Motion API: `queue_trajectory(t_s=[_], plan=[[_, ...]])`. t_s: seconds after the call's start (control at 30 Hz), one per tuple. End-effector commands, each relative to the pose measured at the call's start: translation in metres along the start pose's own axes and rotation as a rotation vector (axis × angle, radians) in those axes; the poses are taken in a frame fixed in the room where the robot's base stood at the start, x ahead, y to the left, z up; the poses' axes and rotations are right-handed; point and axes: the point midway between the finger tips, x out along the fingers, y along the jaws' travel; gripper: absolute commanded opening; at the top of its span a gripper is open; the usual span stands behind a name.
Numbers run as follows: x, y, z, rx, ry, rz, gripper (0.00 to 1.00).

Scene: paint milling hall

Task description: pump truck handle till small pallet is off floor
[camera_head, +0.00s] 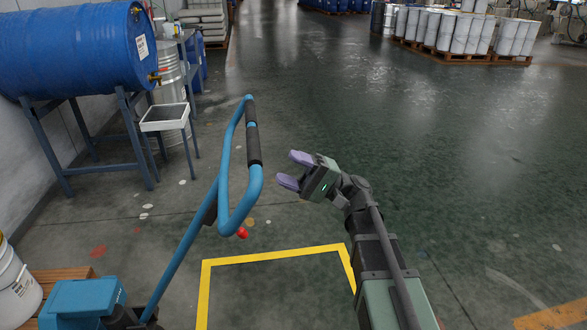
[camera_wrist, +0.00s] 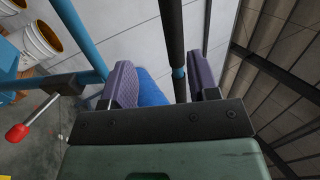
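The truck's blue handle (camera_head: 224,180) is a tall loop with a black grip (camera_head: 253,135) along its right side. A red knob (camera_head: 242,232) sits at its lower end. The truck's blue body (camera_head: 85,300) is at the lower left, beside the wooden pallet (camera_head: 62,275), mostly cut off by the frame. My gripper (camera_head: 294,170), with purple fingers, is open and empty, just right of the loop and apart from it. In the wrist view the black grip (camera_wrist: 173,45) shows ahead, between the open fingers. The red knob (camera_wrist: 17,132) is at left there. Whether the pallet touches the floor cannot be seen.
A white bucket (camera_head: 15,285) stands on the pallet. A blue drum (camera_head: 75,50) lies on a stand at the upper left, with a white tray (camera_head: 165,117) beside it. Yellow floor tape (camera_head: 270,256) runs below the handle. The floor right of my gripper is clear.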

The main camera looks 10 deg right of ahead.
Motion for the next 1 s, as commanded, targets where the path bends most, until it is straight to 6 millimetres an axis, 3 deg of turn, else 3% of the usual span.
queue_trajectory(t_s=[0.17,0.27,0.5,0.63,0.77,1.0], plan=[[-0.002,0.000,0.000,0.000,0.001,-0.002,0.55],[-0.014,0.002,-0.001,-0.002,0.002,-0.002,0.55],[-0.075,0.006,-0.002,-0.003,0.003,-0.002,0.55],[-0.099,0.004,-0.001,-0.001,0.001,-0.001,0.55],[-0.108,0.002,-0.001,0.000,0.000,-0.001,0.55],[-0.107,0.000,0.000,0.001,-0.001,-0.001,0.55]])
